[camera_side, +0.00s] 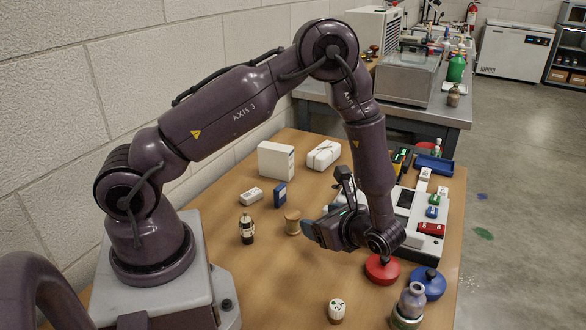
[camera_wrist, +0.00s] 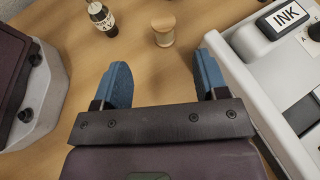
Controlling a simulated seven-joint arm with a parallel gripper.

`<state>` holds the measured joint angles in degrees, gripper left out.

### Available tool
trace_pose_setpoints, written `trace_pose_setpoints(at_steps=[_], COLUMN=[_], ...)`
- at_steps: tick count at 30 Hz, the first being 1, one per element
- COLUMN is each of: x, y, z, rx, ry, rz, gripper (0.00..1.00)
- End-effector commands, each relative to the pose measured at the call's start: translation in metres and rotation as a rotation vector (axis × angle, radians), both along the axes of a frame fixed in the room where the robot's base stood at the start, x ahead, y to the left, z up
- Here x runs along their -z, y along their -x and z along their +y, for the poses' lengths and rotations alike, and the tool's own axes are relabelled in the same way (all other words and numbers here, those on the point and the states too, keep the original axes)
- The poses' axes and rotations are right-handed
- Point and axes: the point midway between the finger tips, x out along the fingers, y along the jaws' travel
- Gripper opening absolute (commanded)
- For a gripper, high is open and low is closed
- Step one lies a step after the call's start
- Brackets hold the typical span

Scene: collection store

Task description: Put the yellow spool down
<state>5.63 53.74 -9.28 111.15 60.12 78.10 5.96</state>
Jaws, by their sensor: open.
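The yellow spool (camera_side: 292,222) is a small, pale tan-yellow, waisted piece that stands upright on the wooden table (camera_side: 270,270). In the wrist view the spool (camera_wrist: 163,30) is beyond the fingertips, roughly in line with the gap between them. My gripper (camera_side: 312,232) is close to the spool on its right in the side view. In the wrist view my gripper (camera_wrist: 163,62) has its two blue fingers spread wide, with only bare table between them. Nothing hides the spool in the wrist view.
A dark bottle with a white label (camera_side: 247,229) stands left of the spool. A pale device (camera_side: 432,245) is at right, with a red disc (camera_side: 382,269) in front.

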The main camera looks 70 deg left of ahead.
Motion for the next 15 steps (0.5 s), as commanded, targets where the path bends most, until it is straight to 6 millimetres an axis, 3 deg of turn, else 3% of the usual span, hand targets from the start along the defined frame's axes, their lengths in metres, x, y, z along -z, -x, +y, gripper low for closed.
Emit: trace_pose_setpoints(at_steps=[1,6,15], x=[-0.021,-0.085,-0.173], y=[-0.001,0.01,0.05], z=[0.001,-0.002,-0.019], rx=[-0.045,-0.233,-0.537], ry=[0.024,0.144,0.43], rz=[-0.064,-0.287,-0.71], gripper=[0.66,0.66,0.66])
